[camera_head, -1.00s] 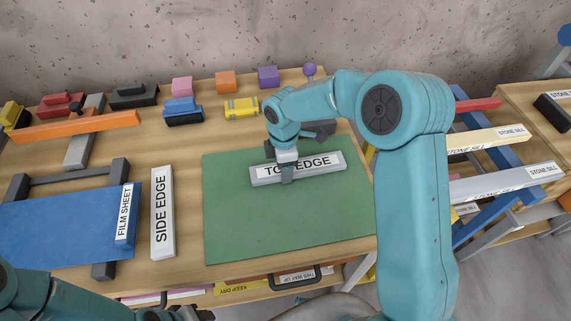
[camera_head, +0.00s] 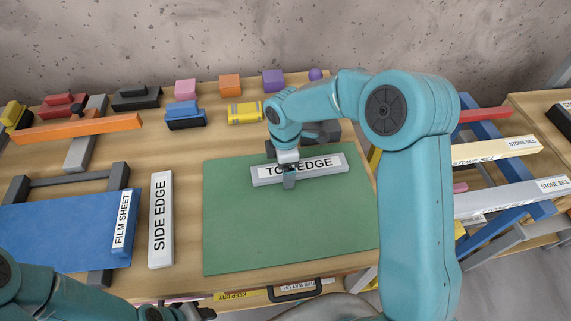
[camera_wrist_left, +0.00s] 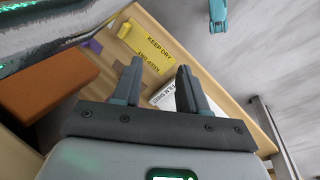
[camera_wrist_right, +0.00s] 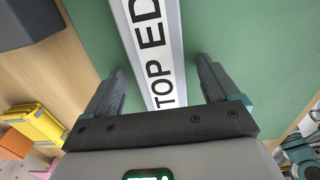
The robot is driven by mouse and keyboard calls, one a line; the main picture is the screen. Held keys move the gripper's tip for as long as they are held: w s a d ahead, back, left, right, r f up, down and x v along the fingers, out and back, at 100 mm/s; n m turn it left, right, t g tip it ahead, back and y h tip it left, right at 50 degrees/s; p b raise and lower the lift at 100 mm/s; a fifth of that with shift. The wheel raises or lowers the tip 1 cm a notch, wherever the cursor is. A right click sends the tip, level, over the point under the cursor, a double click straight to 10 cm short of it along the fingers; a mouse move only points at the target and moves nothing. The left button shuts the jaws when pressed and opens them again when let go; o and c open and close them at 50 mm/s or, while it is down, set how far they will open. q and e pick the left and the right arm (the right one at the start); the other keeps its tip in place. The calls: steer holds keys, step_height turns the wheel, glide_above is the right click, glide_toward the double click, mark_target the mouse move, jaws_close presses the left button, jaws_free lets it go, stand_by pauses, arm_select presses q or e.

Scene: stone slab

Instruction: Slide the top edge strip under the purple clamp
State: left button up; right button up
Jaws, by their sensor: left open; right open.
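The white top edge strip (camera_head: 322,167) lies on the green mat (camera_head: 300,235), its lettering partly covered by my right arm. My right gripper (camera_head: 289,178) is over the strip's left part. In the right wrist view its open fingers (camera_wrist_right: 160,85) stand on either side of the strip (camera_wrist_right: 150,45), with gaps. A purple ball (camera_head: 316,74) and a purple block (camera_head: 273,80) are at the back; I cannot tell which belongs to the purple clamp. My left gripper (camera_head: 190,312) is low at the front edge; in the left wrist view its fingers (camera_wrist_left: 160,68) are open and empty.
The side edge strip (camera_head: 161,220) and blue film sheet (camera_head: 65,235) lie left of the mat. A dark grey block (camera_head: 325,130) stands at the mat's back edge. Coloured blocks line the back. Stone sills (camera_head: 500,150) are at right. The mat's front is clear.

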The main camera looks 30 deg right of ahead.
step_height(320, 180, up, 16)
steer(key=shift+r, duration=0.15)
stand_by(0.5)
steer(key=shift+s, duration=0.15)
stand_by(0.4)
